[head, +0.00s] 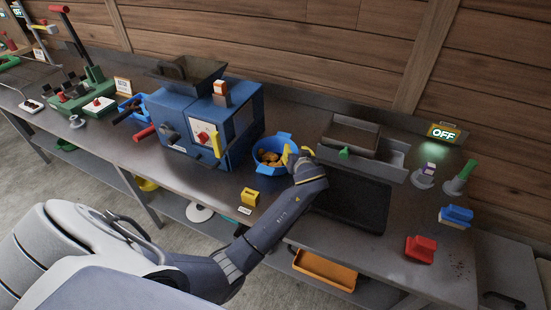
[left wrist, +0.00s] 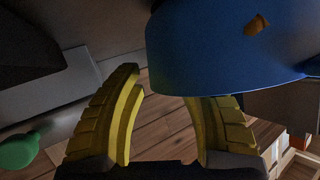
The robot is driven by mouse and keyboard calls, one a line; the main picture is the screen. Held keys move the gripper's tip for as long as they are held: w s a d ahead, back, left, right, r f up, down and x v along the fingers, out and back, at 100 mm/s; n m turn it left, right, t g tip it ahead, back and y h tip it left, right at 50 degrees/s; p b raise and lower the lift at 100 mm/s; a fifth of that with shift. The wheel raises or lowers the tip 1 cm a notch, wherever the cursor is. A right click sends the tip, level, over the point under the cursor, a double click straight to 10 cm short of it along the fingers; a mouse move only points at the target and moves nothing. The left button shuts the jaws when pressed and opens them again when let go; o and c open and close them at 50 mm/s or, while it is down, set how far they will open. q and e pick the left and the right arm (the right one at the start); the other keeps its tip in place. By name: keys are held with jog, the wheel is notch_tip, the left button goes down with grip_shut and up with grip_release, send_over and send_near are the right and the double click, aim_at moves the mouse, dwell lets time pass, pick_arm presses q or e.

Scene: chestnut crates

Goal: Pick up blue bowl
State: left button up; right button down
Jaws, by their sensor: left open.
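The blue bowl (head: 258,153) stands on the metal workbench, with brown chestnuts (head: 268,156) inside it. My left gripper (head: 297,153) is at the bowl's right side, its yellow fingers apart. In the left wrist view the bowl's blue wall (left wrist: 215,45) fills the upper right. There the left gripper (left wrist: 178,92) is open, with one finger clear of the bowl at left and the other finger's tip hidden behind the bowl. I cannot tell whether either finger touches it. My right gripper is not in view.
A blue machine (head: 240,115) with a dark hopper stands left of the bowl. A grey tray with a box (head: 350,135) stands behind and right of the gripper; a dark mat (head: 355,205) lies in front.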

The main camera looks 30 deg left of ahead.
aim_at(293, 147)
pick_arm(q)
jog(key=shift+x, duration=1.75)
jog(key=shift+c, duration=0.3)
grip_shut()
jog(key=shift+a+r, duration=0.1)
